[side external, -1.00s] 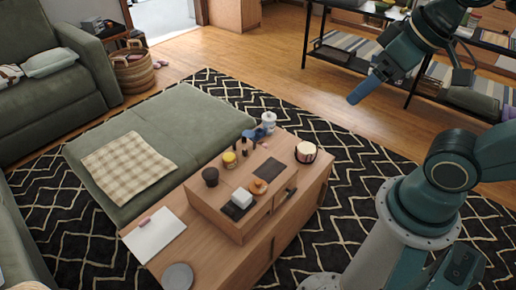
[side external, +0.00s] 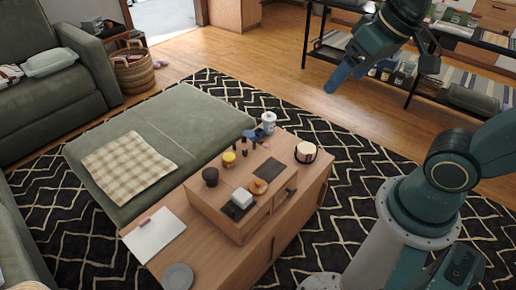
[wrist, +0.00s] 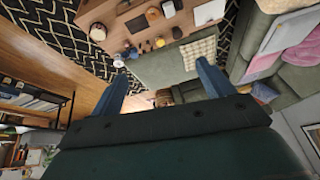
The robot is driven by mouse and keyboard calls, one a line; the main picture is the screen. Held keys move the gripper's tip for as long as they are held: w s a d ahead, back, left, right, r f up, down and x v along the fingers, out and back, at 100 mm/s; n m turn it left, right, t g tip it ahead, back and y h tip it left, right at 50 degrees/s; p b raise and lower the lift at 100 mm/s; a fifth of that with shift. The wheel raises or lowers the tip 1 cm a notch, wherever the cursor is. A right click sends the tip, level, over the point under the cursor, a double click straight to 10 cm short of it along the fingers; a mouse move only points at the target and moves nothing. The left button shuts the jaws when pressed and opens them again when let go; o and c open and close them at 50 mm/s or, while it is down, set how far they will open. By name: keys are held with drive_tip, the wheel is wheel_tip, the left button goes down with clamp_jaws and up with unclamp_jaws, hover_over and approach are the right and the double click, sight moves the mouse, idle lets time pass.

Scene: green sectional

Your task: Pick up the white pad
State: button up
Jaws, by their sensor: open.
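The white pad (side external: 154,236) lies flat on the left part of the wooden table's top, with a small pink item on it near its upper left edge. In the wrist view the white pad (wrist: 208,12) shows at the top, right of centre. My gripper (side external: 338,82) is high in the air at the upper right of the side view, far from the pad, over the floor and rug. In the wrist view my gripper (wrist: 160,88) has its two blue fingers wide apart with nothing between them.
A grey plate (side external: 177,277) lies near the pad. A green ottoman (side external: 195,120) adjoins the table.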

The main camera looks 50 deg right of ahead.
drive_tip(key=w+a+f+m+g, duration=0.1)
drive_tip(key=w+f+m, duration=0.35)
drive_tip(key=w, duration=0.65)
drive_tip(key=m+g+y, duration=0.1)
drive_tip(key=m+g, duration=0.3)
drive_tip(key=m, duration=0.8)
hover_over(242, 195)
drive_tip(key=d, duration=0.2)
wheel_tip(242, 195, down, 35)
drive_tip(key=shift+a+f, duration=0.2)
drive_tip(key=shift+f, duration=1.15)
drive_tip(key=shift+a+f, duration=0.2)
drive_tip(key=shift+f, duration=1.1)
drive_tip(key=shift+a+f, duration=0.2)
drive_tip(key=shift+f, duration=1.15)
drive_tip(key=shift+a+f, duration=0.2)
drive_tip(key=shift+f, duration=1.1)
drive_tip(key=shift+a+f, duration=0.2)
drive_tip(key=shift+f, duration=1.1)
